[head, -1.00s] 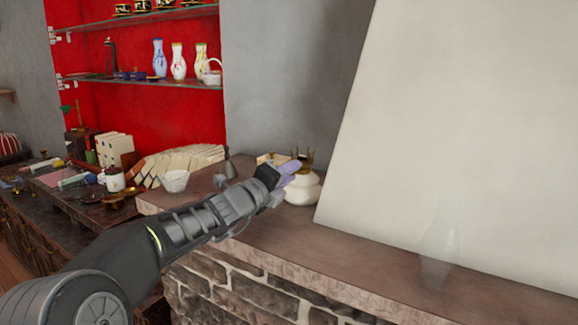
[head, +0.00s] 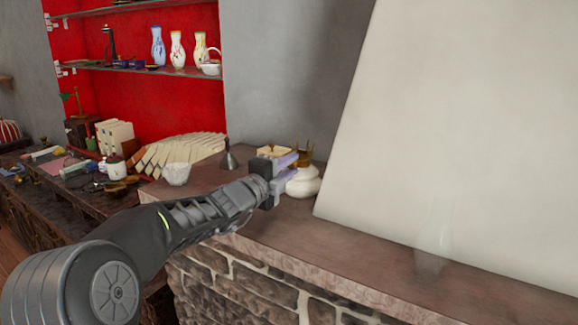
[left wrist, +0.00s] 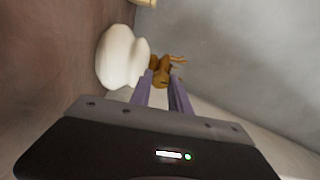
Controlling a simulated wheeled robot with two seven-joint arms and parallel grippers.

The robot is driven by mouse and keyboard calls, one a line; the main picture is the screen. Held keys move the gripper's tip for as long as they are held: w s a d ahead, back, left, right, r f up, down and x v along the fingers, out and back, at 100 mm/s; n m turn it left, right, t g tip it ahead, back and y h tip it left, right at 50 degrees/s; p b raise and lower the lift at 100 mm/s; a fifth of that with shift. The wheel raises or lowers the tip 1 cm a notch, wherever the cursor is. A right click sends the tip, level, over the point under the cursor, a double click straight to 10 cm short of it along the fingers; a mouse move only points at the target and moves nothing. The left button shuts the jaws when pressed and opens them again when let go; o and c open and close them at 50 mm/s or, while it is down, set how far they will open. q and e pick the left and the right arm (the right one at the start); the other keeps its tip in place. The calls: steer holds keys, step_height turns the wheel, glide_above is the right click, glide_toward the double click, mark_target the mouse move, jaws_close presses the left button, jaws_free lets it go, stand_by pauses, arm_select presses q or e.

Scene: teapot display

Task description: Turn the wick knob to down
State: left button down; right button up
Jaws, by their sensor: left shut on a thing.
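The oil lamp has a round white body (head: 303,182) with a brass burner (head: 304,158) on top. It stands on the stone ledge, left of the big pale slanted panel. In the left wrist view the white body (left wrist: 120,56) lies sideways in the picture, with the brass burner (left wrist: 175,62) to its right. My left gripper (head: 292,164) reaches the burner from the left. In the wrist view its purple fingers (left wrist: 163,86) are shut on the small brass wick knob (left wrist: 161,78), which shows at their tips. The knob's setting cannot be read. My right gripper is not in view.
A clear glass chimney (head: 433,250) stands on the ledge (head: 370,240) to the right. A white cup (head: 177,174), a small grey funnel-shaped thing (head: 229,158) and a box (head: 274,151) are left of and behind the lamp. The slanted panel (head: 460,130) rises close behind.

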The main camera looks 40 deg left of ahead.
arm_select(q)
steer(key=shift+f, duration=0.1)
steer(key=c, duration=1.2)
jaws_free()
steer(key=shift+c, duration=0.2)
steer(key=s, duration=0.5)
steer(key=s+d+b, duration=0.1)
steer(key=s, duration=0.1)
steer(key=shift+s, duration=0.4)
